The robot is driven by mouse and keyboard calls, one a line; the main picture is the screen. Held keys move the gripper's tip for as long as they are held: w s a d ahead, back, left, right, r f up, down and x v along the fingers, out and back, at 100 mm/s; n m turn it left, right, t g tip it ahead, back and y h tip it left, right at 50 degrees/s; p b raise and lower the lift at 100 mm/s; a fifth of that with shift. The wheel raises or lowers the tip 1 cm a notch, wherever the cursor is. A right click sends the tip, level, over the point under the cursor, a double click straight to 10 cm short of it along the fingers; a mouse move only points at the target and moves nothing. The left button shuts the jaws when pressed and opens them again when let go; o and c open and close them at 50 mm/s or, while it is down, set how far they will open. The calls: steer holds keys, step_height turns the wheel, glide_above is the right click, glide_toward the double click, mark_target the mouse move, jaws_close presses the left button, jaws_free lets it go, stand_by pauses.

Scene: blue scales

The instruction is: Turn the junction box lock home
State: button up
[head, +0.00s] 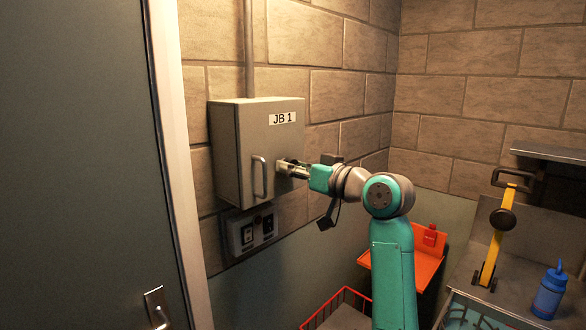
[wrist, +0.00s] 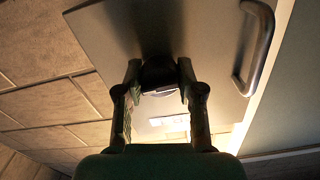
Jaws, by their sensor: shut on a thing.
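The grey junction box (head: 234,150) is fixed to the block wall and carries a "JB 1" label (head: 283,118). Its front is shut and has a bar handle (head: 260,178), which also shows at the right of the wrist view (wrist: 256,45). My gripper (head: 283,168) reaches the box front from the right, beside the handle. In the wrist view its two fingers are shut on a dark rounded lock knob (wrist: 159,74) on the box front. The fingers largely hide the lock in the head view, and I cannot tell its turn angle.
A switch panel (head: 250,232) sits below the box. A grey door (head: 75,170) with a pale frame stands at the left. At the lower right are an orange shelf (head: 400,268), a red wire basket (head: 335,309), a yellow tool (head: 494,245) and a blue bottle (head: 549,295).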

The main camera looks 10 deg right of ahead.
steer(key=n, duration=0.8)
steer(key=shift+n, duration=0.3)
steer(key=n, duration=0.4)
steer(key=shift+n, duration=2.3)
steer(key=o, duration=1.1)
steer(key=shift+o, duration=0.2)
steer(key=v, duration=1.2)
